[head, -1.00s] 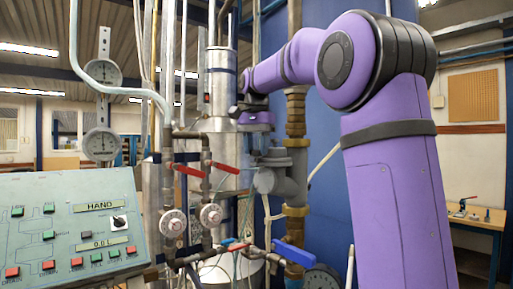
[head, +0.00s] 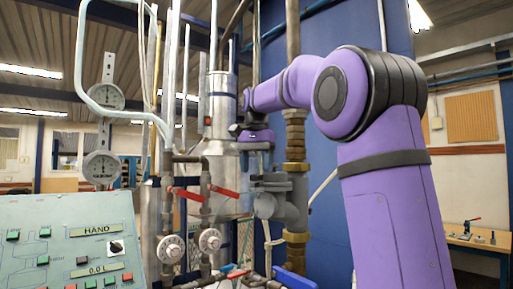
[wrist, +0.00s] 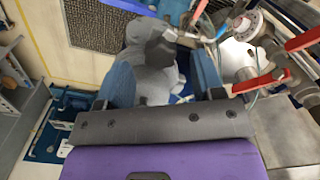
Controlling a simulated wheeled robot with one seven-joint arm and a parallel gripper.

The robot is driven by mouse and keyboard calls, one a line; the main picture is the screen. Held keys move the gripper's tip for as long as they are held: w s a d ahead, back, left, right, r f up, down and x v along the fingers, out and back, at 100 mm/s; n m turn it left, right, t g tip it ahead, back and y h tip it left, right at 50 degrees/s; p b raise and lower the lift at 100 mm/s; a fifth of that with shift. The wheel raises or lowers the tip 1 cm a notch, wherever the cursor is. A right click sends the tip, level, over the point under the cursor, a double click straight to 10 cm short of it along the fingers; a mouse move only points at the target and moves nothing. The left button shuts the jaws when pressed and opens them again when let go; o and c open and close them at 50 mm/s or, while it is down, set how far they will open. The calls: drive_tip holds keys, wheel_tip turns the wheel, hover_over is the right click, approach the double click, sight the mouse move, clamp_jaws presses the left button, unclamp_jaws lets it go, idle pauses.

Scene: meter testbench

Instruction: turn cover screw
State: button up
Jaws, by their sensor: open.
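My gripper (wrist: 162,82) shows in the wrist view with its two blue-grey fingers apart. The grey meter body (wrist: 160,78) lies between and beyond the fingers. I cannot tell whether they touch it. In the head view my gripper (head: 257,163) points down just above the grey meter body (head: 268,205) on the pipework. No cover screw can be made out in either view; the gripper or the meter may hide it.
Red valve levers (head: 186,193) and round dials (head: 171,249) stand on pipes left of the meter. A brass-fitted vertical pipe (head: 295,135) stands close on its right. A control panel (head: 60,245) fills the lower left. A blue panel (head: 335,190) stands behind.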

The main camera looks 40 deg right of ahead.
wheel_tip(320, 180, up, 9)
idle(0.4)
drive_tip(key=shift+s, duration=0.1)
idle(0.4)
